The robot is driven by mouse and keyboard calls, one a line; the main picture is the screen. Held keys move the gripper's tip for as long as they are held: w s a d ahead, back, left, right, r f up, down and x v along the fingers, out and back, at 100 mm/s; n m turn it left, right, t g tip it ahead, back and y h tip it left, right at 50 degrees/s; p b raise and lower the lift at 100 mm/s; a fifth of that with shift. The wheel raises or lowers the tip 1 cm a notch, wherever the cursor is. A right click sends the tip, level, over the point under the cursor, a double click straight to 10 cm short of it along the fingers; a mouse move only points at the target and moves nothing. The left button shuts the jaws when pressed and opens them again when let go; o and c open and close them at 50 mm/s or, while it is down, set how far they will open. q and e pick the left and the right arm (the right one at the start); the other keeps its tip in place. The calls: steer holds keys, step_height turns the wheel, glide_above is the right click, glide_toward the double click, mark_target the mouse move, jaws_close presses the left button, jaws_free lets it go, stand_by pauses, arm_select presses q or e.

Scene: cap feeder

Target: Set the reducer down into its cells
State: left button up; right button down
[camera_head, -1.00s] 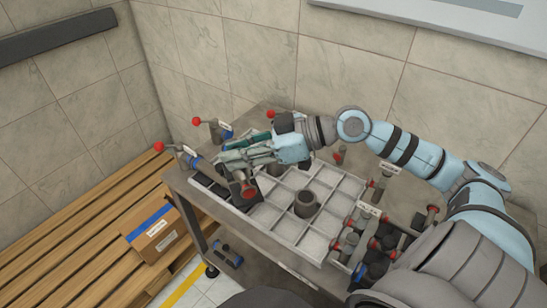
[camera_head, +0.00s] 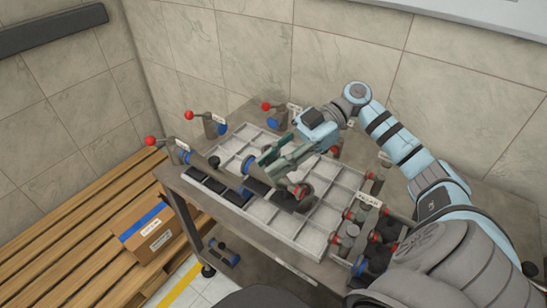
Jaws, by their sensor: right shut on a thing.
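My right gripper (camera_head: 278,166) is over the middle of the pale grey divided tray (camera_head: 312,243) on the table. It is shut on a dark grey piece with a reddish end (camera_head: 300,191), which I take to be the reducer. The held piece is close above the middle cells. I cannot tell whether it touches the tray, and the fingers partly cover it. A blue-ended dark piece (camera_head: 249,166) shows just left of the fingers. My left gripper is not in view.
Red-ended fittings (camera_head: 348,230) stand crowded at the tray's right. Red-knobbed posts (camera_head: 208,125) line the back left of the table. Black blocks (camera_head: 212,184) lie in the left cells. Front cells are empty. A cardboard box (camera_head: 148,234) sits on the wooden pallet at left.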

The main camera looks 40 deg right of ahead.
mark_target(266, 193)
step_height(266, 193, down, 8)
steer(key=b, duration=0.5)
steer(key=shift+f+b, duration=0.35)
steer(key=shift+b, duration=0.15)
steer(key=shift+f, duration=0.3)
